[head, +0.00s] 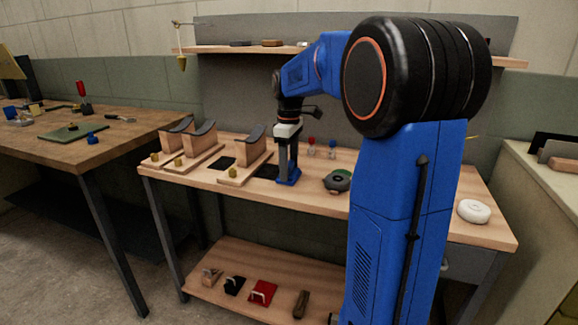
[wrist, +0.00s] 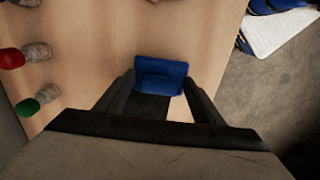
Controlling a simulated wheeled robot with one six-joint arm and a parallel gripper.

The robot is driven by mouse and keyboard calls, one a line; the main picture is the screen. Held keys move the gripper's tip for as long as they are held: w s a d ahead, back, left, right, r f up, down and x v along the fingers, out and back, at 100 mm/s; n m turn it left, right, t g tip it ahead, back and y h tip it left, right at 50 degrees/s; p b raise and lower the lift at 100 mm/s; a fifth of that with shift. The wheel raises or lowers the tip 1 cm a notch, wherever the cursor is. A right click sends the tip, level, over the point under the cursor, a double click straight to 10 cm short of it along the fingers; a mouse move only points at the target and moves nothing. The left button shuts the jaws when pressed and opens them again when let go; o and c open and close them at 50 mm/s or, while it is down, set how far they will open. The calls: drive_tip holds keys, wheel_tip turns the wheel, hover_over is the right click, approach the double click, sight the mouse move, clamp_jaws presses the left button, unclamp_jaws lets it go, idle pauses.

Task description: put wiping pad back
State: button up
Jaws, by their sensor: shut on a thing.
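My gripper (head: 288,168) points down over the workbench in the head view, and its fingers reach low, close to the bench top. It is shut on a blue pad (head: 287,179), which I take to be the wiping pad. In the wrist view the blue pad (wrist: 160,74) sits between the two dark fingers of my gripper (wrist: 160,92). The lower part of the pad is hidden by the fingers. I cannot tell whether the pad touches the bench top (head: 312,196) or hangs just above it.
Wooden stands with dark curved tops (head: 250,155) are left of my gripper. A round grey-green tool (head: 337,181) lies to its right, and small red-topped and other items stand behind. A lower shelf (head: 250,262) holds several tools.

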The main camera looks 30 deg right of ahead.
drive_tip(key=o, duration=1.1)
wheel_tip(320, 180, up, 12)
drive_tip(key=s+a+f+m+t, duration=0.1)
drive_tip(key=s+a+f+m, duration=0.15)
drive_tip(key=s+a, duration=0.35)
drive_tip(key=s+a+f+m+t, duration=0.1)
drive_tip(key=s+a+f, duration=0.25)
drive_tip(key=s, duration=0.55)
drive_tip(key=s+a+f+m+t, duration=0.1)
drive_tip(key=s+a+f+m, duration=0.1)
drive_tip(key=s+f, duration=0.4)
drive_tip(key=s+a+f+m+t, duration=0.1)
drive_tip(key=s+a+f+m, duration=0.1)
drive_tip(key=s+a+f, duration=0.2)
drive_tip(key=s+f, duration=0.3)
drive_tip(key=s, duration=0.2)
drive_tip(key=shift+a+t, duration=0.15)
drive_tip(key=shift+t, duration=0.25)
